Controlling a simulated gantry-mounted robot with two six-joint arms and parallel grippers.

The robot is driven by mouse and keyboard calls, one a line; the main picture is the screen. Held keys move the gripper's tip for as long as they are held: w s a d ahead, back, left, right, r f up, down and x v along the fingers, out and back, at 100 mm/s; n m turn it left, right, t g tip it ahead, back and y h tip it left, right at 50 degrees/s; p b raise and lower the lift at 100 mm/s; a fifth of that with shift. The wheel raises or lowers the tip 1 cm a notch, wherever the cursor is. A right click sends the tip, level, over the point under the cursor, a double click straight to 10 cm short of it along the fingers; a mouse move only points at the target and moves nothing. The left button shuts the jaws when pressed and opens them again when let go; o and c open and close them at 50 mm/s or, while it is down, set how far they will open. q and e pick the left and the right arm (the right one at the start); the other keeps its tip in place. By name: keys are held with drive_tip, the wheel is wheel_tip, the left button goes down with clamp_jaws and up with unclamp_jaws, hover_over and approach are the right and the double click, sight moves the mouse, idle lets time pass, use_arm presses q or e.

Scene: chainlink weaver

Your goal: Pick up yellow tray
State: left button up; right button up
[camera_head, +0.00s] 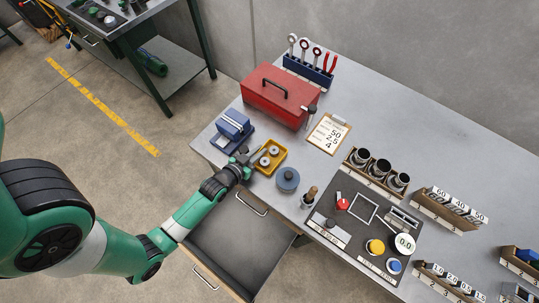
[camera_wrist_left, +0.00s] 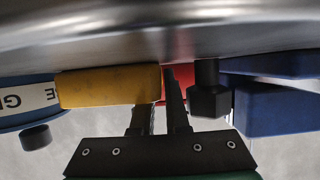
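The yellow tray (camera_head: 268,158) sits on the grey bench top and holds several round metal pieces. It also shows as a yellow block left of centre in the left wrist view (camera_wrist_left: 105,86). My left gripper (camera_head: 253,157) is at the tray's left end, low over the bench. In the left wrist view its two dark fingers (camera_wrist_left: 163,108) stand close together with a narrow gap. The tray hides the tip of one finger, and the other is just past the tray's end. I cannot tell whether they clamp the tray's wall. My right gripper is not in view.
A blue block on a stand (camera_head: 233,128) is close on the left, a red toolbox (camera_head: 280,95) behind, and a round blue-grey pot (camera_head: 287,179) to the right. An open drawer (camera_head: 240,240) juts out below my left forearm. A clipboard (camera_head: 328,134) lies farther right.

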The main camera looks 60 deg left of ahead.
use_arm(q)
clamp_jaws()
drive_tip(key=shift+r, duration=0.1)
idle(1.3)
wheel_tip(320, 180, up, 10)
drive_tip(key=p, duration=0.4)
